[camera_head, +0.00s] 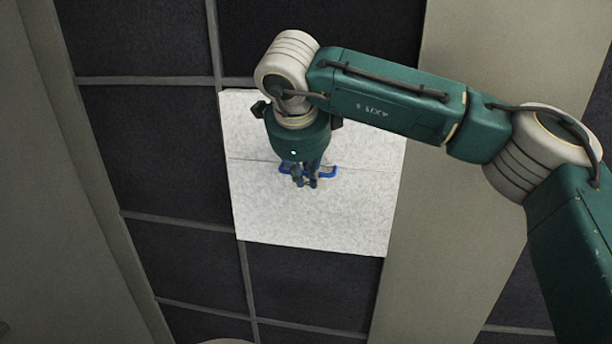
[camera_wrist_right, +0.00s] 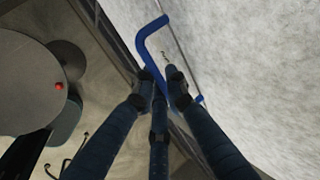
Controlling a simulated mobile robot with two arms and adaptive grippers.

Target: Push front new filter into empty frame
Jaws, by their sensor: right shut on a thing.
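The new filter (camera_head: 320,215) is a white, speckled square panel with a blue handle (camera_head: 328,171) at its middle. My right gripper (camera_head: 305,182) is shut on the blue handle. In the right wrist view the fingers (camera_wrist_right: 163,85) close around the handle (camera_wrist_right: 143,45), and the filter's white face (camera_wrist_right: 245,60) fills the right side. The filter lies over the dark grid of frames and overlaps its neighbours' edges and the beige strip, slightly askew. The frame behind it is hidden, so I cannot tell how deep it sits. My left gripper is not in view.
Dark filter panels (camera_head: 150,150) in a grey grid surround the white filter. A beige strip (camera_head: 425,260) runs down to its right, and a grey wall edge (camera_head: 70,170) stands at the left. A round grey object with a red button (camera_wrist_right: 59,86) shows in the right wrist view.

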